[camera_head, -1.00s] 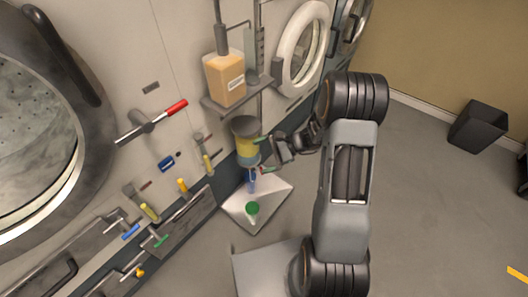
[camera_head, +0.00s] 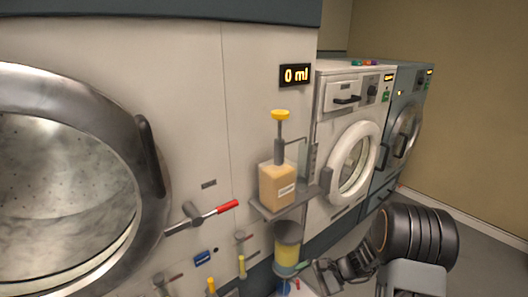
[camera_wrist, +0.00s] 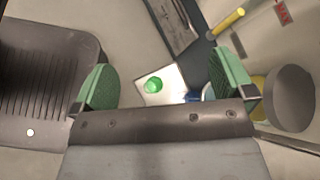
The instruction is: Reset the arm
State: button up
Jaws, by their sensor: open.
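My gripper (camera_head: 299,275) is at the lower edge of the head view, close to the right side of a yellow and grey cylinder (camera_head: 287,250) below the shelf. In the wrist view my gripper (camera_wrist: 165,80) has its two green-padded fingers wide apart, with nothing held between them. The cylinder's round grey end (camera_wrist: 290,98) is outside the right finger. I cannot tell whether they touch. My dark round arm joint shows at the lower right of the head view; much of the arm is out of frame.
A pump bottle (camera_head: 277,186) stands on a wall shelf (camera_head: 291,206) under a "0 ml" display (camera_head: 295,75). A red-handled lever (camera_head: 227,207) sticks out to its left. Round-doored machines line the wall. A white tray with a green item (camera_wrist: 153,85) lies below my gripper.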

jog(key=s+r+n+t+h+p, duration=0.1)
jog(key=s+r+n+h+p, duration=0.3)
jog(key=r+p, duration=0.3)
jog(key=s+d+r+n+t+h+p, duration=0.1)
jog(key=s+r+n+h+p, duration=0.2)
jog(key=r, duration=1.5)
jog(key=s+d+r+n+t+h+p, duration=0.1)
jog(key=s+r+n+h+p, duration=0.3)
jog(key=r+p, duration=0.7)
notch_tip(320, 180, up, 2)
jog(key=shift+s+r+n+t+h, duration=0.25)
jog(key=shift+s+n+t+h, duration=0.15)
jog(key=shift+n, duration=0.5)
